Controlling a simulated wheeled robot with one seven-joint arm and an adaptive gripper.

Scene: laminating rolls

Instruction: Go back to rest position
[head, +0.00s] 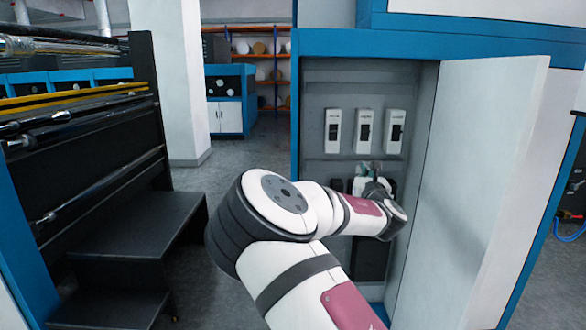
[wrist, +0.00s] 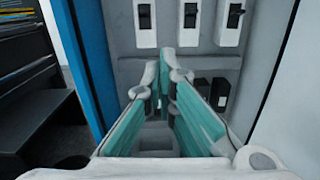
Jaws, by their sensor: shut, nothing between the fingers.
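My gripper (wrist: 168,72) is shut and empty. Its teal-padded fingers converge at the tips in the wrist view. In the head view my gripper (head: 366,172) is partly hidden behind my wrist. It is inside an open grey electrical cabinet (head: 318,82), just below a row of white switches, with a left (head: 333,131), a middle (head: 365,131) and a right one (head: 396,131). In the wrist view the switches, such as the middle one (wrist: 190,22), are above the fingertips. Darker switches (wrist: 220,94) sit lower, partly covered by the fingers. Whether the fingertips touch the panel, I cannot tell.
The white cabinet door (head: 470,180) stands open close to the right of my arm. The cabinet's blue frame (head: 325,42) borders the opening. Black steps (head: 140,225) and a roller machine stand at left. Grey floor (head: 225,180) is clear between the steps and the cabinet.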

